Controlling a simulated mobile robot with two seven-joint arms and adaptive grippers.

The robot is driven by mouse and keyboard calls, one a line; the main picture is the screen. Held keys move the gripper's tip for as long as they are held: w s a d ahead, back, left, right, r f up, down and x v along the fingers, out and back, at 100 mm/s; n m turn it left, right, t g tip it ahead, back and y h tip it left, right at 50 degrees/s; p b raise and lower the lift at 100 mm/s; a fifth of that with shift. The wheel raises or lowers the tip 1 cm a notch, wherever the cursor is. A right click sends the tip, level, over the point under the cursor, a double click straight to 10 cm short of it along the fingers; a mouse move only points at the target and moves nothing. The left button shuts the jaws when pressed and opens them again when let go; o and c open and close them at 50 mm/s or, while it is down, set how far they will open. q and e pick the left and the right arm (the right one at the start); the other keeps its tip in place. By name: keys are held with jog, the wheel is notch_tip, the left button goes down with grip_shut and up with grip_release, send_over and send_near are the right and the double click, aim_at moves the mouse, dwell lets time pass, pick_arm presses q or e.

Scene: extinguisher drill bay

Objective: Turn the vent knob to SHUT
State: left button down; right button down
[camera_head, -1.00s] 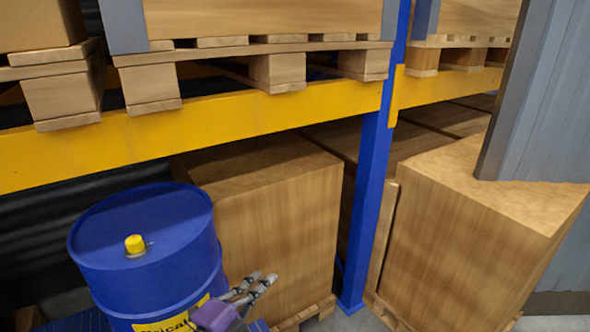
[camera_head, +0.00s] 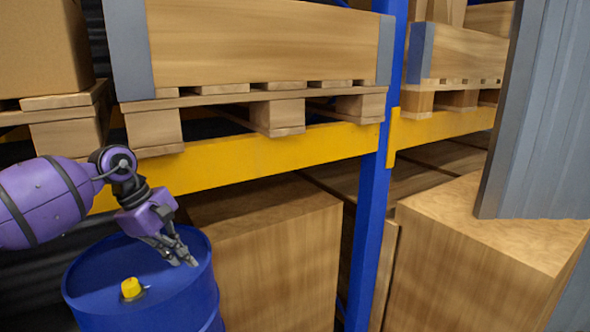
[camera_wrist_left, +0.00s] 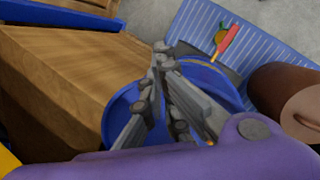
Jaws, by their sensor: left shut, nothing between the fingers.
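A small yellow knob or cap (camera_head: 131,287) sits on top of the blue drum (camera_head: 100,285) at the lower left of the head view. Whether it is the vent knob, I cannot tell; no SHUT marking is readable. My left gripper (camera_head: 187,262) is shut and empty, over the right part of the drum's top, to the right of the yellow knob and apart from it. In the left wrist view the left gripper (camera_wrist_left: 160,50) shows its fingers together, with the blue drum (camera_wrist_left: 118,112) behind them. My right gripper is not in view.
Wooden crates (camera_head: 265,260) stand right of the drum, under a yellow rack beam (camera_head: 260,150). A blue upright (camera_head: 372,210) and a grey panel (camera_head: 540,120) are farther right. The wrist view shows a blue ridged platform (camera_wrist_left: 195,22), a red-handled item (camera_wrist_left: 229,40) and a brown cylinder (camera_wrist_left: 285,95).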

aim_at(131, 287)
pick_arm(q)
jog(key=s+a+r+m+g+y, duration=0.1)
jog(key=s+a+m+g+y, duration=0.2)
jog(key=a, duration=0.8)
jog(key=shift+t+y, duration=0.5)
jog(key=shift+t, duration=0.2)
notch_tip(131, 287, down, 6)
jog(key=shift+s+r+b, duration=0.1)
jog(key=shift+r+b, duration=0.1)
jog(key=shift+b, duration=0.65)
jog(key=shift+f, duration=0.55)
jog(key=shift+s+f, duration=0.15)
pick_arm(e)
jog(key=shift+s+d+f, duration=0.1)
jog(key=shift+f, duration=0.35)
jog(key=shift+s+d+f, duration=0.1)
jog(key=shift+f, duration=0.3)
